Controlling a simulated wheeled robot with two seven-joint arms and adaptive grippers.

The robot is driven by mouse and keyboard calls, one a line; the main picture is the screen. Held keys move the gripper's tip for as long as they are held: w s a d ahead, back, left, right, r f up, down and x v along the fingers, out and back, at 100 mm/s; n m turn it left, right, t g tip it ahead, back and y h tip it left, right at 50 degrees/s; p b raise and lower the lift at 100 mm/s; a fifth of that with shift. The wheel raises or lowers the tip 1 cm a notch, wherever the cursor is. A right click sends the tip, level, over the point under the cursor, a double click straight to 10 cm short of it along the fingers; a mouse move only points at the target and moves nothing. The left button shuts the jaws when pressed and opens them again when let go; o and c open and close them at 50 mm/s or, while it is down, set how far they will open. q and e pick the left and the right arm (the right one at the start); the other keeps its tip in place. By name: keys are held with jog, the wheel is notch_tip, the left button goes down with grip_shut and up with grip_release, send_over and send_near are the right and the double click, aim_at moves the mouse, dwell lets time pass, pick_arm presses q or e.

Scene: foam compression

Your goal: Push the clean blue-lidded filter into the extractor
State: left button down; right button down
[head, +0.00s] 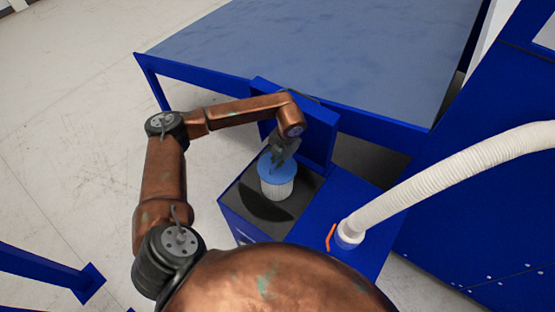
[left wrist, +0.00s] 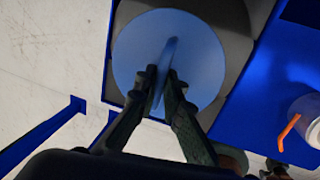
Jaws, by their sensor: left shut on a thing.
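The filter (head: 277,189) has a round blue lid and a white pleated side. It stands upright at the dark bay of the blue extractor (head: 342,208), and a dark crescent shows beside its base. I cannot tell how deep it sits. My left gripper (head: 281,160) comes down from above and is shut on the raised fin of the lid. In the left wrist view the lid (left wrist: 135,50) is a blue disc with the fin pinched between both fingertips (left wrist: 162,80). The far side of the filter is hidden. My right gripper is out of view.
An upright blue panel (head: 318,142) stands just behind the bay. A white ribbed hose (head: 445,175) joins the extractor top beside an orange lever (head: 330,237). A large blue-framed table (head: 310,55) lies behind.

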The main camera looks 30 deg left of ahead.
aim_at(278, 171)
pick_arm(q)
jog(key=shift+d+b+x, duration=0.2)
jog(key=shift+b+x, duration=0.35)
jog(key=shift+x, duration=0.3)
jog(key=shift+d+b+x, duration=0.15)
jog(key=shift+b+x, duration=0.4)
jog(key=shift+x, duration=0.3)
jog(key=shift+d+b+x, duration=0.2)
jog(key=shift+b+x, duration=0.35)
jog(key=shift+x, duration=0.3)
jog(key=shift+d+b+x, duration=0.2)
jog(key=shift+b+x, duration=0.4)
jog(key=shift+x, duration=0.5)
jog(key=shift+d+b+x, duration=0.2)
jog(key=shift+b+x, duration=0.5)
jog(key=shift+x, duration=0.3)
jog(key=shift+d+b+x, duration=0.2)
jog(key=shift+b+x, duration=0.45)
jog(key=shift+x, duration=0.35)
jog(key=shift+d+b+x, duration=0.25)
jog(key=shift+b+x, duration=0.45)
jog(key=shift+x, duration=0.3)
jog(key=shift+f, duration=0.1)
